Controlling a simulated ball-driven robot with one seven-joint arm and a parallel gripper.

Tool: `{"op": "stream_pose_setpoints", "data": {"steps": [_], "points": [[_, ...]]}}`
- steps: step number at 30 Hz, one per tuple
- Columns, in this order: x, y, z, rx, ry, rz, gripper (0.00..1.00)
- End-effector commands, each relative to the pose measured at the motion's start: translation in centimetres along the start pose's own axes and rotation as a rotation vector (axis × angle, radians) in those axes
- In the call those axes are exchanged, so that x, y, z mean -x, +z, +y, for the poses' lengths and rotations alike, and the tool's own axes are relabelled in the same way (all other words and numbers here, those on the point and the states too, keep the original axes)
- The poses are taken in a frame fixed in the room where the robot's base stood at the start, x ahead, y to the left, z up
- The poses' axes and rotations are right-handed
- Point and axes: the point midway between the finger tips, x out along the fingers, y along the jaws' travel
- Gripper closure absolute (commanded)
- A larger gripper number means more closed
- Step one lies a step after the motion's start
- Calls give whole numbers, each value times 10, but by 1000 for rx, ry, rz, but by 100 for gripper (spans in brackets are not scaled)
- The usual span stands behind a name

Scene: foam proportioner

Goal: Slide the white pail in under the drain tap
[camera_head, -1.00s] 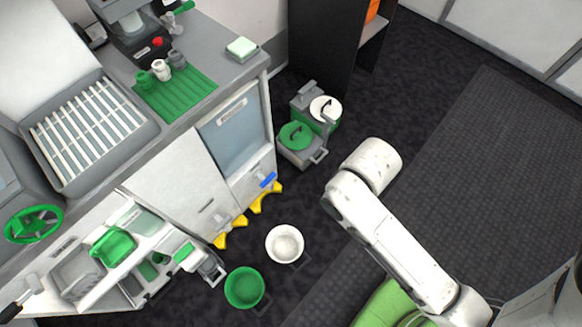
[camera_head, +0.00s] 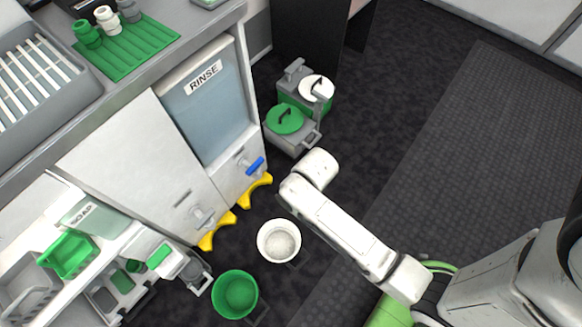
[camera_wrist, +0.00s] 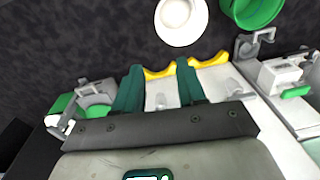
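The white pail (camera_head: 279,241) stands upright on the dark floor, in front of the cabinet and apart from it. It shows at the top of the wrist view (camera_wrist: 181,20). A tap with a blue lever (camera_head: 255,165) is on the front of the RINSE tank. A second, grey tap (camera_head: 203,216) is on the white panel to its left. Yellow floor guides (camera_head: 217,232) lie below the taps. My gripper (camera_wrist: 160,66) has two green fingers set apart with nothing held between them. The pail lies beyond its fingertips. The head view does not show the gripper.
A green pail (camera_head: 235,294) stands beside the white one, at lower left. Grey caddies with a green lid (camera_head: 285,119) and a white lid (camera_head: 316,88) stand right of the cabinet. An open shelf with green bins (camera_head: 68,255) is at left.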

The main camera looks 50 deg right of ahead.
Motion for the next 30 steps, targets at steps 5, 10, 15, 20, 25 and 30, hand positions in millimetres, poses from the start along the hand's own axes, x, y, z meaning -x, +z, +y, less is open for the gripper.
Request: {"op": "stream_pose_setpoints", "data": {"steps": [5, 10, 15, 20, 25, 30], "points": [[-106, -13, 3, -13, -16, -15, 60], [-185, -24, 6, -24, -27, -27, 60], [-242, -30, 10, -35, -35, -37, 60], [-269, -34, 12, -41, -38, -42, 60], [-275, -35, 13, -43, -39, -42, 60], [-274, -35, 12, -43, -39, -43, 60]]}}
